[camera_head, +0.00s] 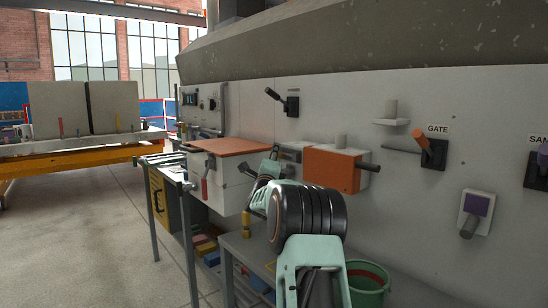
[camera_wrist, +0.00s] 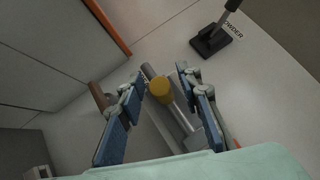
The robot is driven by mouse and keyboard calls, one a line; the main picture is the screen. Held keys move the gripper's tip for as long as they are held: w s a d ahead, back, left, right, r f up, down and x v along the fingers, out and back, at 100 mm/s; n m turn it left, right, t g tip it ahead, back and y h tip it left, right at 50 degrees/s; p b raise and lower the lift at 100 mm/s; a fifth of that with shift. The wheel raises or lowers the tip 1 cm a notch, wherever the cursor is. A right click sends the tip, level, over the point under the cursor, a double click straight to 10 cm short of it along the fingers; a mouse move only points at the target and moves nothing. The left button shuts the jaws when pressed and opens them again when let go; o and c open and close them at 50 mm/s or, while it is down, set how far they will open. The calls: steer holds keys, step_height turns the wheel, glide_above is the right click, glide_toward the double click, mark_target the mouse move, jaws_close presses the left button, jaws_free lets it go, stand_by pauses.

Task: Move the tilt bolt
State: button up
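In the wrist view, a rod with a round yellow end (camera_wrist: 160,88), which looks like the tilt bolt, lies between the two blue fingers of my gripper (camera_wrist: 160,77). A grey bar and bracket (camera_wrist: 172,115) run beside and below it. The fingers are apart, with a visible gap on each side of the yellow end. I cannot tell how far beyond the fingertips it sits. In the head view, my gripper is beside the white wall panel, largely hidden behind my own arm, and I cannot make out the bolt there.
A black lever (camera_head: 292,105) is on the panel; its label, partly readable as "OWDER", shows in the wrist view (camera_wrist: 210,40). A green bucket (camera_head: 368,292) stands below.

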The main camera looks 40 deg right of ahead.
steer(key=shift+s, duration=0.1)
steer(key=v, duration=1.2)
stand_by(0.5)
